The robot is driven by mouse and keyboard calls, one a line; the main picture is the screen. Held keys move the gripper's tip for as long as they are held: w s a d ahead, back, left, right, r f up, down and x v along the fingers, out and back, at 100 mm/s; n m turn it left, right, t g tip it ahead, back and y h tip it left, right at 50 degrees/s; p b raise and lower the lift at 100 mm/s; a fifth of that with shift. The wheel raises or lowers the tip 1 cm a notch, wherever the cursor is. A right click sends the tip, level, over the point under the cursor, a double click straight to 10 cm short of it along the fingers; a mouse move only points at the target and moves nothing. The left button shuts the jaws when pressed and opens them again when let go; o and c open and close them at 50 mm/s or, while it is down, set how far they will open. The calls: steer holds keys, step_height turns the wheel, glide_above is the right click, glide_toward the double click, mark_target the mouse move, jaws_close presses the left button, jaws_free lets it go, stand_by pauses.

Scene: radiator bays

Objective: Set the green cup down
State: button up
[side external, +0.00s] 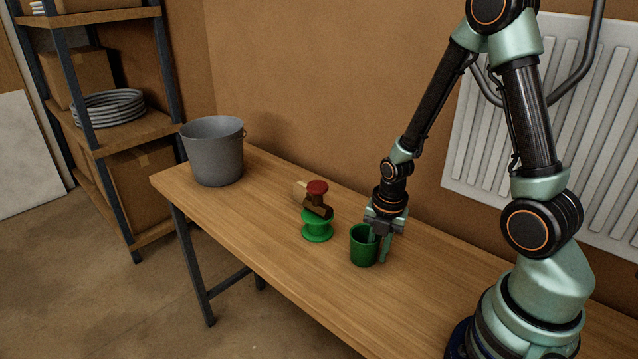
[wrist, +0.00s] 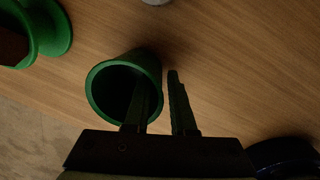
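The green cup (side external: 359,250) stands upright on the wooden table, and its base looks to rest on the wood. It also shows in the wrist view (wrist: 97,97), with its mouth facing the camera. My gripper (side external: 380,256) points down at the cup's right side. In the wrist view my gripper (wrist: 160,80) has one finger inside the cup and the other outside its wall. A narrow strip of wood shows between the outer finger and the cup, so the fingers look parted around the wall. The cup's inside is dark.
A green spool (side external: 317,234) stands left of the cup, with a brown block (side external: 317,208) and a red-topped piece (side external: 317,188) above it. A grey bucket (side external: 212,155) stands at the table's far left end. A radiator (side external: 480,140) hangs on the wall. The table's front is clear.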

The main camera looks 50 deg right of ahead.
stand_by(0.3)
steer(key=s+a+r+m+t, duration=0.1)
steer(key=a+r+m, duration=0.3)
steer(key=r+m, duration=0.7)
steer(key=a+r+m+t, duration=0.3)
steer(key=a+r+m, duration=0.1)
steer(key=r+m, duration=0.7)
steer(key=shift+a+v, duration=0.2)
steer(key=shift+v, duration=0.95)
